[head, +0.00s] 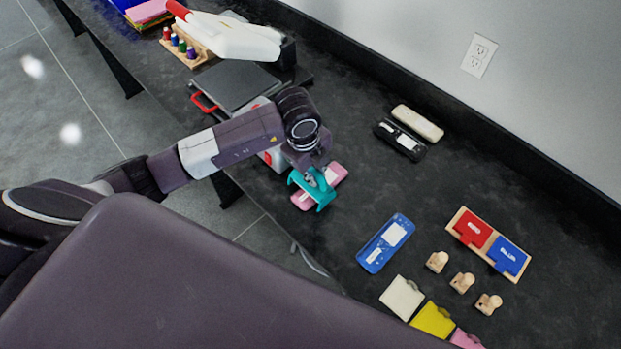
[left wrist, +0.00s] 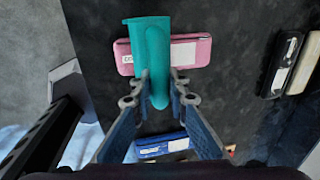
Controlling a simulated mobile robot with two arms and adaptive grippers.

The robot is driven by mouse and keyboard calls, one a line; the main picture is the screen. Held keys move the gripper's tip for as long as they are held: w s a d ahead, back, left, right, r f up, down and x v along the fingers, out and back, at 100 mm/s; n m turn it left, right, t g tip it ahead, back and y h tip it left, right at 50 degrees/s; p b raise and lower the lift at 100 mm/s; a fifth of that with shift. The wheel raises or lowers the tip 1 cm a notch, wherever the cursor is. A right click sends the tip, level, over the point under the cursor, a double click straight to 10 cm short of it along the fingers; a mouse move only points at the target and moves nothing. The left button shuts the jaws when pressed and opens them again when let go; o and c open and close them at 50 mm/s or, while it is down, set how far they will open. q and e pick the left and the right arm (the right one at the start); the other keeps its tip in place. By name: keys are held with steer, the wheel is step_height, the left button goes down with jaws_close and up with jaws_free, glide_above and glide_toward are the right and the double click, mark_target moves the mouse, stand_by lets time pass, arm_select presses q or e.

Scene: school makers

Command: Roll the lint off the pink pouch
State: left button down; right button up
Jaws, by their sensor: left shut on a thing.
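The pink pouch (head: 337,173) lies flat near the front edge of the dark counter, a white label on it. It also shows in the left wrist view (left wrist: 204,49). My left gripper (head: 313,180) is above the pouch, its fingers shut on the handle of a teal lint roller (left wrist: 147,35). The roller, also in the head view (head: 325,197), lies across the middle of the pouch and hides part of it. I cannot tell whether they touch. No lint can be made out. My right gripper is not in view.
A blue pouch (head: 385,243) lies to the right. Black (head: 400,140) and cream (head: 418,123) cases lie behind. A red-and-blue board (head: 460,232), wooden pegs (head: 462,282) and coloured cards (head: 402,297) are further right. A grey-topped box (head: 234,84) stands behind my left arm.

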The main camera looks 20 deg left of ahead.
arm_select(q)
steer(key=shift+w+d+b, duration=0.25)
steer(key=shift+w+b, duration=0.05)
steer(key=shift+w, duration=0.4)
steer(key=shift+w+d+b, duration=0.3)
steer(key=shift+w+b, duration=0.05)
steer(key=shift+w, duration=0.4)
steer(key=shift+w+d+b, duration=0.25)
steer(key=shift+w+b, duration=0.05)
steer(key=shift+w, duration=0.4)
steer(key=shift+w+d+b, duration=0.35)
steer(key=shift+w+b, duration=0.15)
steer(key=shift+w, duration=0.45)
steer(key=shift+w+d+b, duration=0.35)
steer(key=shift+w+b, duration=0.2)
steer(key=shift+w, duration=0.4)
steer(key=shift+w+d+b, duration=0.35)
steer(key=shift+w+b, duration=0.15)
steer(key=shift+w, duration=0.45)
step_height(320, 180, up, 7)
steer(key=p, duration=0.5)
